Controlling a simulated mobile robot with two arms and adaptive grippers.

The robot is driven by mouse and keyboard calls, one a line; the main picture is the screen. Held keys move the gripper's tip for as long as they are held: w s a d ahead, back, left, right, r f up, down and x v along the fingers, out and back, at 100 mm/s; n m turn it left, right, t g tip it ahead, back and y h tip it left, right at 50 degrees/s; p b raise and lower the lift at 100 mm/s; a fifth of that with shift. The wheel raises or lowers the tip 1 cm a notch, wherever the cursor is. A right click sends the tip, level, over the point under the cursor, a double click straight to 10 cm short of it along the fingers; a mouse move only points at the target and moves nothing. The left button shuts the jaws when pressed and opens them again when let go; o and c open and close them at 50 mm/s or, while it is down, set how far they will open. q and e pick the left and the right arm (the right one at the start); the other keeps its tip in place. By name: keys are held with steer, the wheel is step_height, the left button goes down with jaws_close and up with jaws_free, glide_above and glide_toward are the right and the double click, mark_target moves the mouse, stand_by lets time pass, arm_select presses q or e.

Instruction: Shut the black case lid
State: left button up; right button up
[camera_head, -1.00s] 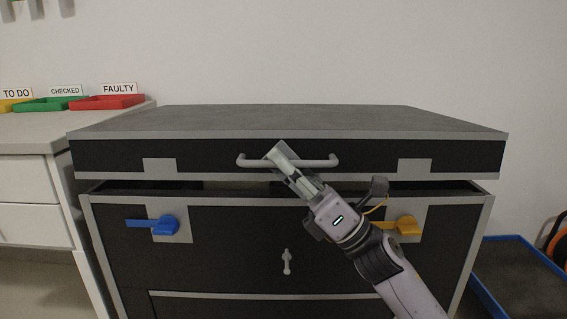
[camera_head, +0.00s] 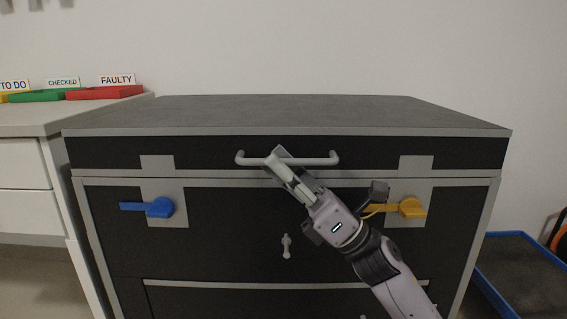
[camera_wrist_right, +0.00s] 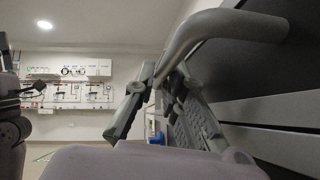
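The black case (camera_head: 240,228) stands in front of me with its grey-topped black lid (camera_head: 350,152) down, its lower edge meeting the body's rim with no visible gap. A grey bar handle (camera_head: 316,159) is on the lid's front. My right gripper (camera_head: 277,160) is at the left-middle part of this handle. In the right wrist view the handle (camera_wrist_right: 215,32) runs in between the two fingers (camera_wrist_right: 157,98), which appear shut on it. A blue latch (camera_head: 159,208) points left on the body, and a yellow latch (camera_head: 411,208) sits at right, partly hidden by my wrist. My left gripper is not in view.
A white counter (camera_head: 75,119) at left carries green (camera_head: 45,96) and red (camera_head: 105,92) trays with signs. A small grey keyhole piece (camera_head: 286,246) is on the case front. A blue-edged tray (camera_head: 505,236) lies low at right.

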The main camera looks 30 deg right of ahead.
steer(key=shift+o, duration=0.6)
steer(key=shift+w+f, duration=0.1)
steer(key=shift+f, duration=0.05)
steer(key=shift+o, duration=1.4)
steer(key=shift+d+r, duration=0.1)
steer(key=shift+r, duration=0.1)
steer(key=v, duration=1.2)
